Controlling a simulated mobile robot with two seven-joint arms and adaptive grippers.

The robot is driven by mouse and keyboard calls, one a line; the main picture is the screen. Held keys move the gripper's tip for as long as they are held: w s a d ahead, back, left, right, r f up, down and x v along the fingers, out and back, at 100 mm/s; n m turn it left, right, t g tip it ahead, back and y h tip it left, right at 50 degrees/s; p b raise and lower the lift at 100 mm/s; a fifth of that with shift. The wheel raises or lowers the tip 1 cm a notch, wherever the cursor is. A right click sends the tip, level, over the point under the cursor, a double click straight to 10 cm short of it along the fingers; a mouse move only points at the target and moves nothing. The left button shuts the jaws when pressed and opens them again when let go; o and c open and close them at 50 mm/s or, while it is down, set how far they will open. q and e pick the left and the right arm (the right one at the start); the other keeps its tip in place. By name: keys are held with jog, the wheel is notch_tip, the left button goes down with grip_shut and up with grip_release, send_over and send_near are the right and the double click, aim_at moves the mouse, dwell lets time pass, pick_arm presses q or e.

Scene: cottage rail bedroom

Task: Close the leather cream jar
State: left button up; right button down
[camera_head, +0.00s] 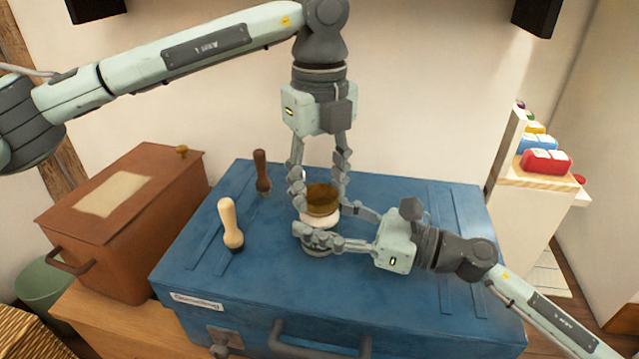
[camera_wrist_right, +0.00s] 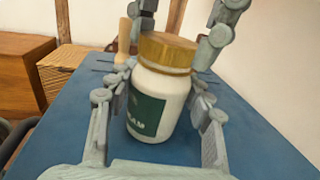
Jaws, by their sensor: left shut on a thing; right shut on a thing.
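The leather cream jar (camera_head: 319,217) is a white jar with a dark green label, standing on a blue trunk; it fills the middle of the right wrist view (camera_wrist_right: 155,103). The golden-brown lid (camera_head: 322,195) is at the jar's mouth, and it also shows in the right wrist view (camera_wrist_right: 167,50) with no clear gap below it. Whether it is screwed down I cannot tell. My left gripper (camera_head: 320,201) comes from above and is shut on the lid. My right gripper (camera_head: 325,233) comes from the right and is shut on the jar's body, hiding its lower part.
The blue trunk (camera_head: 400,300) has a front handle and bare room around the jar. A pale-handled tool (camera_head: 230,222) and a dark-handled tool (camera_head: 262,172) stand left of the jar. A brown box (camera_head: 125,230) is farther left. A white shelf with colourful items (camera_head: 546,161) stands right.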

pick_arm(q)
jog(key=m, duration=3.7)
jog(key=shift+f, duration=0.1)
jog(key=o, duration=1.3)
